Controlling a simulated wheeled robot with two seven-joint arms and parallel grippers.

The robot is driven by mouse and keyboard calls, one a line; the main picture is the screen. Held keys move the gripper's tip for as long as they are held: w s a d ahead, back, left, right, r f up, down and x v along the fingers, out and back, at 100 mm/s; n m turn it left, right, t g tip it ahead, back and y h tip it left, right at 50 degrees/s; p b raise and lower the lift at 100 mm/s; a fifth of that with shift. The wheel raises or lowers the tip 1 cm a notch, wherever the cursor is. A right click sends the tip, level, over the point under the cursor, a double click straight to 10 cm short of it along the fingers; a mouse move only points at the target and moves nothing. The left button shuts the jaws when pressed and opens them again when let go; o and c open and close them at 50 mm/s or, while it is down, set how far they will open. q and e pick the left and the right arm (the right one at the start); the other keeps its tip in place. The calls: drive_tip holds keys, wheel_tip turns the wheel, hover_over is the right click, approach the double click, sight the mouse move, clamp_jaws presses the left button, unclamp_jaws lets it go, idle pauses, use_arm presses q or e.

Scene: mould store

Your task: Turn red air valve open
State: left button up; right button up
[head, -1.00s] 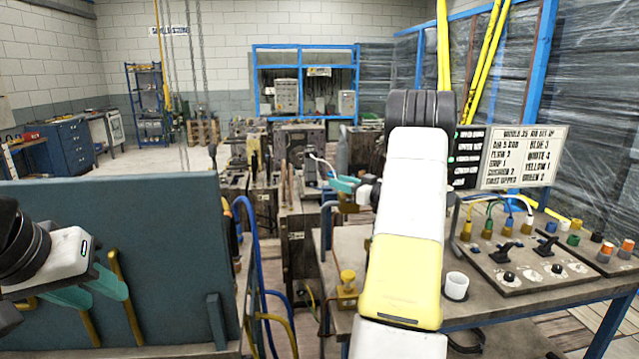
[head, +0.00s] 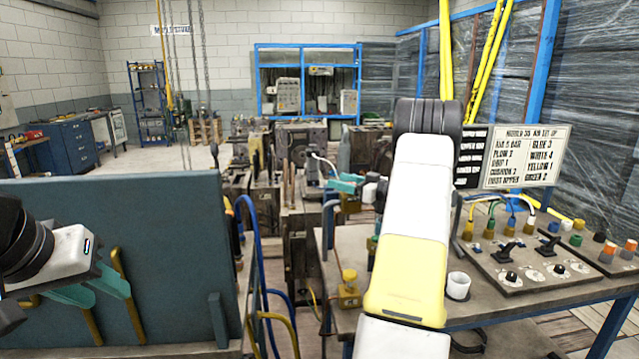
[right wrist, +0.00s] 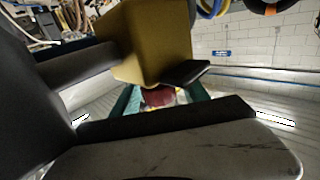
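A dark red part (right wrist: 158,97), which looks like the red valve handle, shows in the right wrist view between the teal fingers of my right gripper (right wrist: 160,100). The fingers stand apart, with a gap beside the red part; contact is not clear. A brass-yellow block (right wrist: 150,42) sits close by and partly covers it. My left gripper (head: 95,290) is open and empty before the dark blue-green panel (head: 165,240).
The bench (head: 480,312) on the right carries a white cup (head: 458,286), a yellow fitting (head: 349,285) and a control panel with levers (head: 525,275). Blue hoses (head: 255,250) hang between panel and bench. A lettered board (head: 523,157) stands behind.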

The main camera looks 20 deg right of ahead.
drive_tip(key=v, duration=0.7)
drive_tip(key=shift+s+d, duration=0.2)
drive_tip(key=shift+s, duration=0.15)
